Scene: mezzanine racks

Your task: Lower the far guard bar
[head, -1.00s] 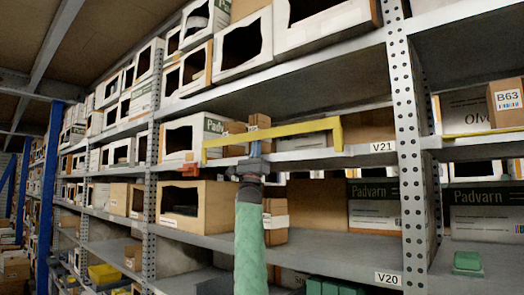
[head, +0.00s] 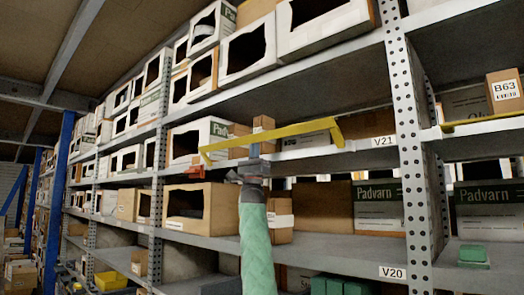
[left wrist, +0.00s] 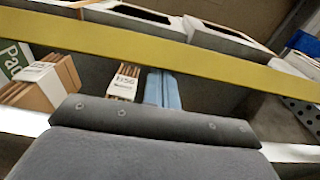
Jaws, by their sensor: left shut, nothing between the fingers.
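A yellow guard bar (head: 270,138) with a short leg at each end runs along the front of the V21 shelf, tilted in the picture with its left end lower. It crosses the top of the left wrist view (left wrist: 170,42) as a wide band. My left gripper (head: 254,158), on the green-sleeved arm, is shut and empty just below the bar's middle. In the left wrist view its grey end (left wrist: 155,120) lies below the bar with a gap visible between them. I cannot tell from the head view whether they touch. My right gripper is not in view.
Another yellow bar (head: 485,122) lies along the shelf at the right, by the B63 box (head: 505,92). A perforated upright (head: 410,150) stands right of the first bar. Cartons (head: 198,140) fill the shelf behind it. A small red-orange part (head: 194,173) sits below its left end.

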